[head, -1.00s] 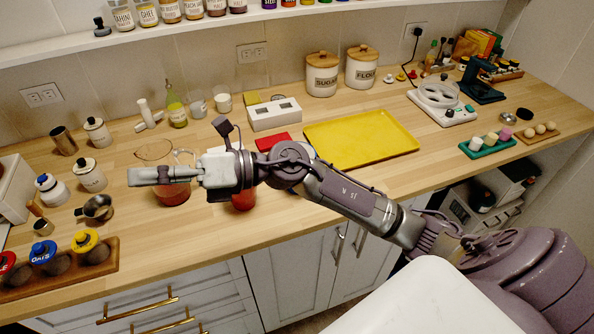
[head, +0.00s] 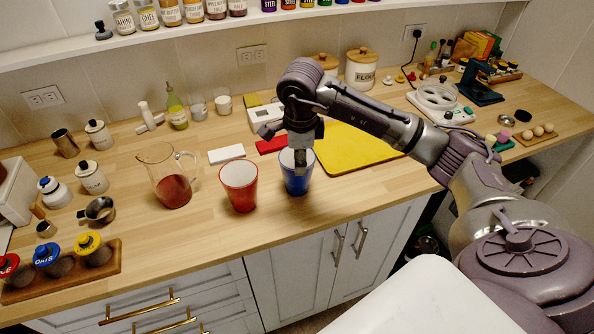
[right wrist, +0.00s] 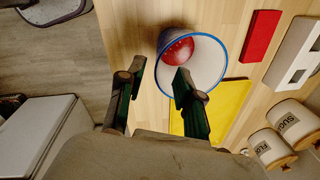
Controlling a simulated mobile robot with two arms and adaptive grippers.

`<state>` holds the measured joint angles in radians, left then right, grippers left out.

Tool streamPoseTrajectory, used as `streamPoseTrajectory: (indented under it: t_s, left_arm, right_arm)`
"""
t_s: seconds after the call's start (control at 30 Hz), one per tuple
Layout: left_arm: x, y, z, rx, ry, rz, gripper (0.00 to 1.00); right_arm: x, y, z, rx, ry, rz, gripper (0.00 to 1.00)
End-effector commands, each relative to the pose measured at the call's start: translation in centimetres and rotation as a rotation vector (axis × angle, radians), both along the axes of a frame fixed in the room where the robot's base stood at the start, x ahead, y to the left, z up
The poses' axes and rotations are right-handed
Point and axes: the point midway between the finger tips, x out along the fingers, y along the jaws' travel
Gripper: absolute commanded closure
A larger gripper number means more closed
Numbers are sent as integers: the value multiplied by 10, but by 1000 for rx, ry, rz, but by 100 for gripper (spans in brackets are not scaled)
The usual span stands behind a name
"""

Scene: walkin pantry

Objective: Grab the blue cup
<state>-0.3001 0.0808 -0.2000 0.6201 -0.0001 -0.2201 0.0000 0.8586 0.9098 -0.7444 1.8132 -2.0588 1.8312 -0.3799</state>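The blue cup (head: 296,183) stands upright on the counter, right of the red cup (head: 238,188). My right gripper (head: 301,168) points down over its mouth and partly covers it. In the right wrist view the blue cup (right wrist: 218,62) shows its white inside, blue rim and something red and round within. There my right gripper (right wrist: 153,80) is open and empty. One finger overlaps the cup's rim and the other is to the left, clear of it. I cannot tell whether that finger is inside the cup or above it. My left gripper is out of view.
A glass pitcher (head: 172,186) with red liquid stands left of the red cup. A yellow tray (head: 365,150), a red block (head: 271,145) and a white block (head: 226,154) lie behind the cups. The counter's front edge is close to the blue cup.

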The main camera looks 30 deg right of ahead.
Motion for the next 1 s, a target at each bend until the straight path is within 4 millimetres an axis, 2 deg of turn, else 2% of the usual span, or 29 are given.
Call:
streamPoseTrajectory:
  t_s: [0.1, 0.27, 0.37, 0.5, 0.6, 0.9, 1.0]
  left_arm:
    - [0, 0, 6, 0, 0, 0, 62]
    - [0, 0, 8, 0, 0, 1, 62]
    - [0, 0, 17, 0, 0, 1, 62]
    - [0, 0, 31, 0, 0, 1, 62]
    - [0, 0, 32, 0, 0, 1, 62]
    - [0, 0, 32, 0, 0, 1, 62]
    - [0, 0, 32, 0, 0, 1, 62]
  right_arm:
    - [2, -1, -16, 3, 3, 0, 65]
    - [3, -1, -27, 2, 0, 0, 65]
    - [3, -1, -36, 3, 4, 0, 65]
    - [3, -2, -57, 5, 5, 0, 65]
    - [6, -3, -71, 5, 2, 0, 65]
    - [7, -4, -78, 2, -1, 1, 65]
    - [7, -4, -78, 2, -1, 1, 80]
